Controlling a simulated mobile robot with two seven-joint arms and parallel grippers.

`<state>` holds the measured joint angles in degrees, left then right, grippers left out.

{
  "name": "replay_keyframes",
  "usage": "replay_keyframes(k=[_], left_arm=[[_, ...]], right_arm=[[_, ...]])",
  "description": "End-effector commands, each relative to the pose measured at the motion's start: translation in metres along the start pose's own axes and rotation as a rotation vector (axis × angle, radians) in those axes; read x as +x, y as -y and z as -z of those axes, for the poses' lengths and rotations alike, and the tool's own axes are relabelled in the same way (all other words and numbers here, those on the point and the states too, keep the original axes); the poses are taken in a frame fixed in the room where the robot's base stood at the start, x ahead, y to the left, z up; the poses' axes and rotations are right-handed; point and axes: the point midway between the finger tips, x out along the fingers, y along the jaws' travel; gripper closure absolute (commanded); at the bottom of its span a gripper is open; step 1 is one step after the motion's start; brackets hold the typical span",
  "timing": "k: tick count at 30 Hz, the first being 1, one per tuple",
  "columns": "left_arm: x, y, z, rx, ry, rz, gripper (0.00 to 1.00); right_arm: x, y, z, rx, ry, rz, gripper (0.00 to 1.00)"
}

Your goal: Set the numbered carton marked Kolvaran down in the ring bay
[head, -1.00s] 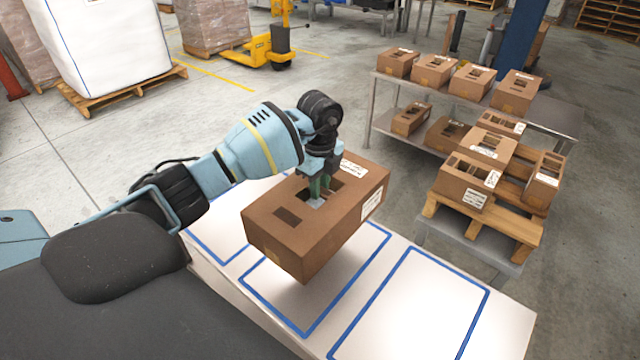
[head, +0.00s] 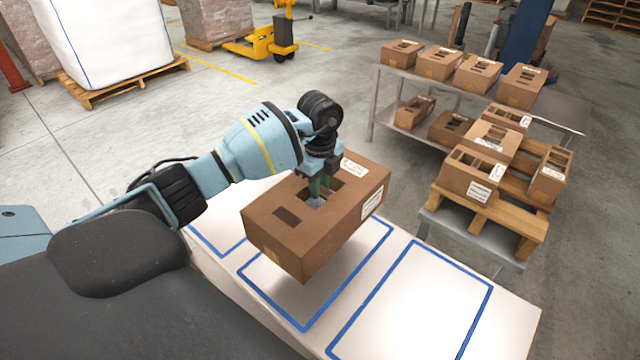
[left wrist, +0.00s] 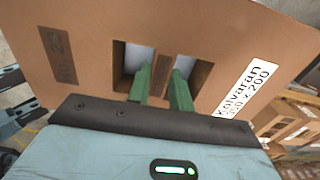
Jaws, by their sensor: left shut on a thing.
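The brown carton (head: 318,225) hangs over the white bench top, above the middle blue-outlined bay. A white label on it reads Kolvaran in the left wrist view (left wrist: 240,92). My left gripper (head: 315,196) is shut on the carton through two slots in its top; the green fingers (left wrist: 161,88) straddle the strip between the slots. The carton's near lower corner stands above the bench with a shadow below. Blue outlines (head: 414,300) mark the bays; no ring sign is readable. My right gripper is not in view.
The right bay is empty. Several cartons stand on a grey table (head: 555,112) behind, and more on a wooden pallet (head: 484,212) at the right. A white bulk bag (head: 105,40) and a yellow pallet truck (head: 262,45) stand farther back.

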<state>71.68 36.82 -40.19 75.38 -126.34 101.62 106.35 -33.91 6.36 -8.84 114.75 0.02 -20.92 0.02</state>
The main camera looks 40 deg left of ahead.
Motion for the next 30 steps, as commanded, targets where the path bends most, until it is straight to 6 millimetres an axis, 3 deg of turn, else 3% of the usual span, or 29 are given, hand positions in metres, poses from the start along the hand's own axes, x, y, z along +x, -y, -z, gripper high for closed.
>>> replay_keyframes(k=[15, 30], left_arm=[[0.015, 0.000, -0.002, -0.001, 0.000, 0.000, 1.00], [0.018, 0.001, -0.002, -0.001, -0.001, 0.001, 1.00]], right_arm=[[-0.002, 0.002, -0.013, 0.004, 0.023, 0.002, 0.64], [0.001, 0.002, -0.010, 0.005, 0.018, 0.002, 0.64]])
